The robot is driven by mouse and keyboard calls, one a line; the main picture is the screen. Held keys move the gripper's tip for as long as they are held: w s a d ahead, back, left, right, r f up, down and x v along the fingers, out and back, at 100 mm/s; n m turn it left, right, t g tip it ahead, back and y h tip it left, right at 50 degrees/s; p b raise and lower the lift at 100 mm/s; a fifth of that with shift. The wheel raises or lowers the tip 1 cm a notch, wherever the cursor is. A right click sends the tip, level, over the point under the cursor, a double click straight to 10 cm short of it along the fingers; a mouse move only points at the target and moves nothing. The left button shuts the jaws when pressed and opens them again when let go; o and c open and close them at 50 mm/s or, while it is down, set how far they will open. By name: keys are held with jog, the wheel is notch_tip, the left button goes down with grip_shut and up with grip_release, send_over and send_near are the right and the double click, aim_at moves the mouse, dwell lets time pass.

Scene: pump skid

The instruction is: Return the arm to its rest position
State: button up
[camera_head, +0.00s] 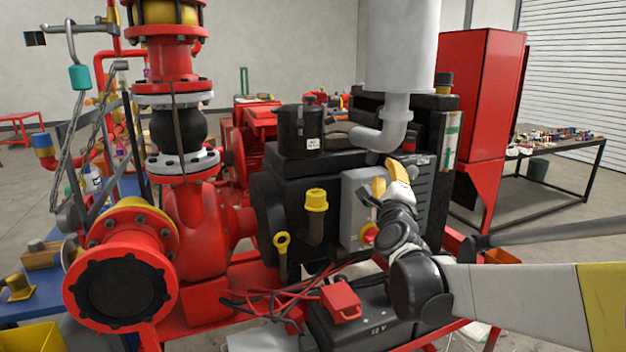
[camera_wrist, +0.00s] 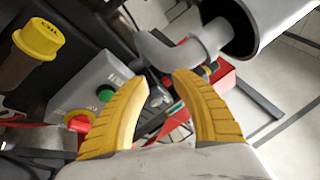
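My gripper (camera_head: 386,180) has yellow ribbed fingers and is in front of the engine's grey control box (camera_head: 352,190). In the wrist view, the fingers of my gripper (camera_wrist: 160,76) are spread apart with nothing between them. The control box (camera_wrist: 92,78) shows there to the left, with a green button (camera_wrist: 105,95) and a red knob on a yellow base (camera_wrist: 77,121) close to the left finger. My arm reaches in from the right side of the head view. Contact between the fingers and the box cannot be told.
A grey exhaust pipe (camera_head: 393,125) and silencer (camera_head: 402,45) rise just above my gripper. A 12 V battery (camera_head: 370,318) lies below. The red pump flange (camera_head: 120,280) is at left; a red cabinet (camera_head: 480,100) and table (camera_head: 560,150) stand at right.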

jog(key=s+a+f+n+g+y, duration=0.2)
jog(key=s+f+n+g, duration=0.15)
jog(key=s+n, duration=0.5)
jog(key=s+a+f+n+g+y, duration=0.25)
jog(key=s+f+n, duration=0.25)
jog(key=s+n, duration=0.3)
jog(key=s+d+f+n+g+h, duration=0.1)
jog(key=s+d+f+n+g, duration=0.2)
jog(key=s+f, duration=0.3)
jog(key=s+d+f+n+g+h, duration=0.1)
jog(key=s+d+f+n+g, duration=0.2)
jog(key=s, duration=1.2)
notch_tip(320, 180, down, 4)
jog(key=shift+f+n+g, duration=0.25)
jog(key=shift+n+g, duration=0.05)
jog(key=shift+n, duration=0.65)
jog(key=shift+h, duration=0.25)
